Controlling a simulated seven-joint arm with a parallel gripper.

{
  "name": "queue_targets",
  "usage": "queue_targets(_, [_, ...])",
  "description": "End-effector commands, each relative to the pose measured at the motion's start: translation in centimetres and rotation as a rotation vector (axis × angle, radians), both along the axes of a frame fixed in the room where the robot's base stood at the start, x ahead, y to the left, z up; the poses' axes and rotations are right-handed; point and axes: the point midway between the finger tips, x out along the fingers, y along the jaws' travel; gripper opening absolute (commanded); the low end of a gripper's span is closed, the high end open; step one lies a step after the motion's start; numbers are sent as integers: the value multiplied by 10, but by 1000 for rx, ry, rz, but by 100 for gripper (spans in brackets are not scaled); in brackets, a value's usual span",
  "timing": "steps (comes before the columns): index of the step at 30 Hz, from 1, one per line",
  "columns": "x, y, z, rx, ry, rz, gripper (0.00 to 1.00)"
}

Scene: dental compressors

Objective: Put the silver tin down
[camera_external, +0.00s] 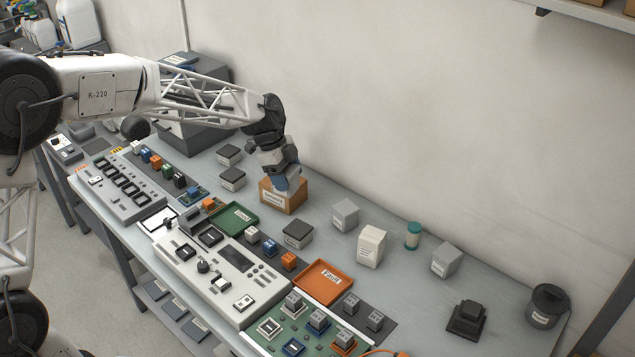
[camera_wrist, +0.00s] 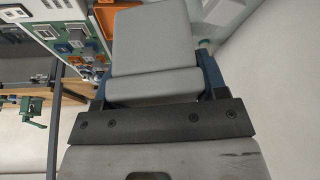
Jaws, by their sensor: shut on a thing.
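My gripper (camera_external: 287,179) points down at the cardboard box (camera_external: 283,203) near the back of the bench. In the wrist view my gripper (camera_wrist: 155,84) has its blue fingers on both sides of a plain grey block-shaped tin (camera_wrist: 153,45), the silver tin, and is shut on it. In the external view the tin is mostly hidden by the gripper. The gripper's end is right at the top of the cardboard box; I cannot tell whether the tin is inside it, touching it or just above it.
Dark-topped grey boxes (camera_external: 231,178) stand left of the cardboard box. A grey box (camera_external: 345,214), a pale box (camera_external: 371,246) and a teal-lidded jar (camera_external: 412,235) stand to its right. A green tray (camera_external: 233,218) and an orange tray (camera_external: 323,281) lie in front.

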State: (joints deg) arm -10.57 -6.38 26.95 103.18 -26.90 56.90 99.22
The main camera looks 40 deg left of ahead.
Motion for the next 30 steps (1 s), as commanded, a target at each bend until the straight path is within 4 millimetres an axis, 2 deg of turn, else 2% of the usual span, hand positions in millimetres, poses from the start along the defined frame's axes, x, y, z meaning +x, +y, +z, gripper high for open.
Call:
queue_targets(1, [-4,13,0,0,-1,14,34])
queue_targets(6, [-18,49,0,-1,-1,54,34])
queue_targets(15, [-38,94,-1,-2,0,104,34])
queue_targets(17, [-41,100,-1,-2,-1,110,34])
queue_targets(24, [-41,98,-40,-2,2,108,34])
queue_targets(30, [-41,98,-51,-1,0,107,34])
